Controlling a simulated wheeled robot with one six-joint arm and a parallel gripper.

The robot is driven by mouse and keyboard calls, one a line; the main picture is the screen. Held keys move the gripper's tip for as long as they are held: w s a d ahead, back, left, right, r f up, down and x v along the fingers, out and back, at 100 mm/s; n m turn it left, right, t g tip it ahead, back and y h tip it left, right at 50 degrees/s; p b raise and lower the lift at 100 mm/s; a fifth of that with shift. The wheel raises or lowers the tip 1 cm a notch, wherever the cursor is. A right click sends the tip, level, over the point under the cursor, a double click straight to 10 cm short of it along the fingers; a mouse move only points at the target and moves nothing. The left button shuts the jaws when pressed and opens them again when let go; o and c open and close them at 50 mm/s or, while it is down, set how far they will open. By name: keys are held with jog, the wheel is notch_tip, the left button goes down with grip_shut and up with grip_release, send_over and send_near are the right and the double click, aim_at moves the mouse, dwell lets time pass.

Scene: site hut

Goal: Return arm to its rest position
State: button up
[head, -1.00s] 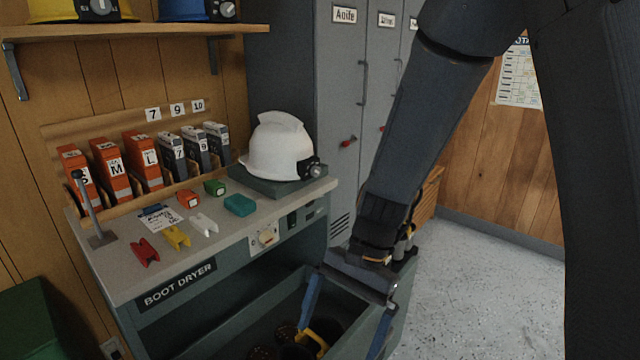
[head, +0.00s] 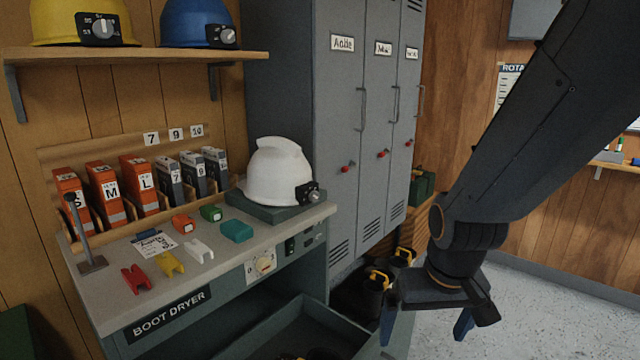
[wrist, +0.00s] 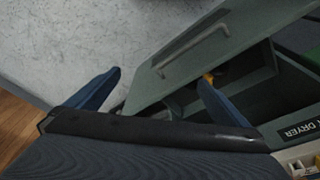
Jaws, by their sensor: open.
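My gripper (head: 428,330) hangs in the right half of the head view, its blue fingers spread apart and pointing down. Nothing shows between the fingers. It is to the right of the boot dryer (head: 235,285), near its open drawer (head: 262,330). In the wrist view my gripper (wrist: 160,92) also shows two spread blue fingers. The drawer front with its handle (wrist: 193,52) lies beyond and between them there, and pale floor (wrist: 60,45) shows at the left.
Grey lockers (head: 365,130) stand behind the dryer. A white helmet (head: 278,175) sits on the dryer top among small coloured pieces. Dark boots with yellow loops (head: 376,290) stand on the floor by the lockers. Speckled floor (head: 540,320) at the right is clear.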

jog(key=s+a+f+n+g+b, duration=0.1)
jog(key=s+a+f+n+b, duration=0.15)
jog(key=a+f+b, duration=0.55)
jog(key=s+a+f+n+g+b, duration=0.1)
jog(key=s+a+f+b, duration=0.3)
jog(key=b, duration=0.7)
jog(key=w+d+r+m+p, duration=0.1)
jog(key=d+r+m+p, duration=0.3)
jog(key=d+r+p, duration=0.8)
jog(key=d+p, duration=0.1)
jog(key=p, duration=0.8)
jog(key=shift+r+p, duration=0.25)
jog(key=shift+p, duration=0.1)
